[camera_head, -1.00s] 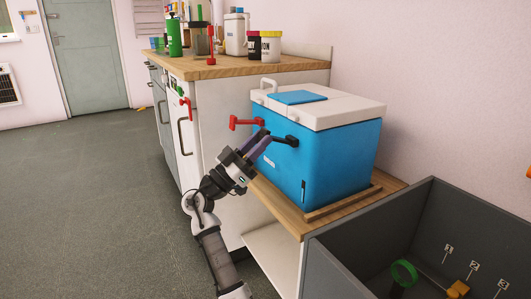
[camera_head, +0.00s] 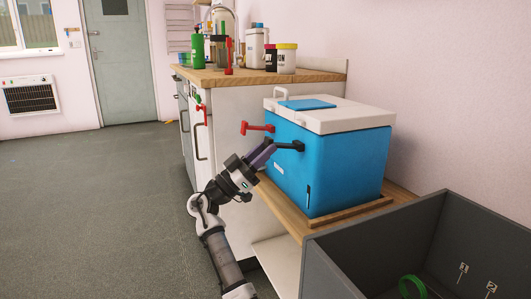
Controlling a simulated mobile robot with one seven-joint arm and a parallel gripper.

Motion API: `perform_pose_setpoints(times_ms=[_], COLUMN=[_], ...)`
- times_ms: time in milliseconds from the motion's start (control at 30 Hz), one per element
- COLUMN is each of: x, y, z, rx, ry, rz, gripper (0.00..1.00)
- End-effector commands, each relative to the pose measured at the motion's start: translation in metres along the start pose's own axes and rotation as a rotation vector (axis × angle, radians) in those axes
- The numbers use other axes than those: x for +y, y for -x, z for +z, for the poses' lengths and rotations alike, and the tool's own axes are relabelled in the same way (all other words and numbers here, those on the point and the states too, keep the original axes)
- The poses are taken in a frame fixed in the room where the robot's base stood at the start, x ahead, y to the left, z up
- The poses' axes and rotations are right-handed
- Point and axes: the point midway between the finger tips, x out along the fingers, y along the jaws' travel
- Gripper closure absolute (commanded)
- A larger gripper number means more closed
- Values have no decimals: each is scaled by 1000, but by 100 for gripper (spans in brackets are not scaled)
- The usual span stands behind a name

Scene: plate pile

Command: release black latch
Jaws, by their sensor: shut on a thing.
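The black latch (camera_head: 290,146) is a short lever on the front of the blue cooler box (camera_head: 345,168), just under its white lid (camera_head: 335,115). It sticks out from the front towards the left. My gripper (camera_head: 268,149) reaches up to it from the lower left, with its purple-grey fingers shut on the latch's outer end. The fingers hide part of that end. A red latch (camera_head: 258,128) sits further left on the same face, apart from my gripper. The lid lies flat and closed on the box.
The box stands on a low wooden shelf (camera_head: 293,222) with a raised edge. A grey open bin (camera_head: 335,258) stands at the lower right. A counter (camera_head: 225,77) with bottles and jars is behind. Open floor (camera_head: 90,215) lies to the left.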

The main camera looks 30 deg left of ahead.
Motion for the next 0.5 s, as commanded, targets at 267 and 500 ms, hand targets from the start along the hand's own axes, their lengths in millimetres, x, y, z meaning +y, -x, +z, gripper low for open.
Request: perform_pose_setpoints(times_ms=[267, 500], x=[2, 1], y=[-4, -3], z=[12, 8], rx=[-20, -13], ry=[12, 7], rz=[8, 6], gripper=[100, 51])
